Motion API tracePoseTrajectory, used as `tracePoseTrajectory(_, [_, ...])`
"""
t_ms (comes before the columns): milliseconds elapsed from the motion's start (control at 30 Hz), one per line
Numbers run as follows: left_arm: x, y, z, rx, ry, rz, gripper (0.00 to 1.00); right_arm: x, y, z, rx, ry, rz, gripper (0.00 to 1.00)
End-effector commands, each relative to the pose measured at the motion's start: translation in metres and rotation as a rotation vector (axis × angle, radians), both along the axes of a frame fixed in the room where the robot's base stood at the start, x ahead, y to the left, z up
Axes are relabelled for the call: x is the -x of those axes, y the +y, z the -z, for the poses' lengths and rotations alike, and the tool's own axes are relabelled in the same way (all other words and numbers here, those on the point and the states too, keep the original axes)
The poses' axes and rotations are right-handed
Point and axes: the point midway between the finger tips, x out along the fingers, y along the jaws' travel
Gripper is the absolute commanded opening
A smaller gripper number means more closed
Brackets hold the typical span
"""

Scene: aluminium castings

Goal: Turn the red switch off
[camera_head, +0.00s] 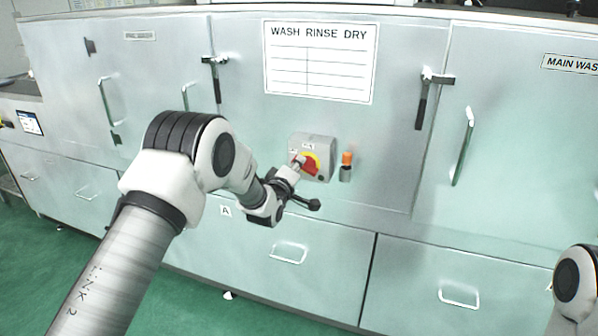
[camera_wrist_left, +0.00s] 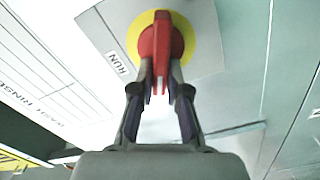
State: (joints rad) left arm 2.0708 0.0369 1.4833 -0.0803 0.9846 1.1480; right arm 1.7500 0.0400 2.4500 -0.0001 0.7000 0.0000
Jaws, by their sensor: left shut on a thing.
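The red switch (camera_wrist_left: 160,40) is a red rotary handle on a yellow disc (camera_wrist_left: 188,45). In the head view the red switch (camera_head: 309,168) sits on a grey box (camera_head: 325,148) on the front of the machine. My left gripper (camera_wrist_left: 160,90) is shut on the red handle, with one finger on each side of it. The handle lies along the picture's vertical in the left wrist view, and the word RUN shows to its left. In the head view my left gripper (camera_head: 297,165) reaches the switch from the lower left and covers part of it. My right gripper is out of view.
An orange-topped fitting (camera_head: 346,166) stands just right of the grey box. Door latches (camera_head: 421,100) and long door handles (camera_head: 463,145) stick out from the machine. A drawer handle (camera_head: 288,252) is below. Green floor (camera_head: 190,300) is open in front.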

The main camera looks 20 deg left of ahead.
Motion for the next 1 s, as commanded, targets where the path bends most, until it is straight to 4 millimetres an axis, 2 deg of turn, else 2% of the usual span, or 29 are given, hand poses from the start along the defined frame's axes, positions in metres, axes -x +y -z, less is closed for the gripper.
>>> tracePoseTrajectory(100, [0.000, 0.002, 0.005, 0.107, 0.003, -0.002, 0.00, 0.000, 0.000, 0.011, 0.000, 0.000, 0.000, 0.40])
tracePoseTrajectory(500, [0.000, 0.003, 0.010, 0.384, 0.014, -0.001, 0.00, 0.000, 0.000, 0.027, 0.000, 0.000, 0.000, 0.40])
tracePoseTrajectory(1000, [0.000, 0.003, 0.010, 0.468, 0.018, -0.002, 0.00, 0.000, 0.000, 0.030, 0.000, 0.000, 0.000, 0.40])
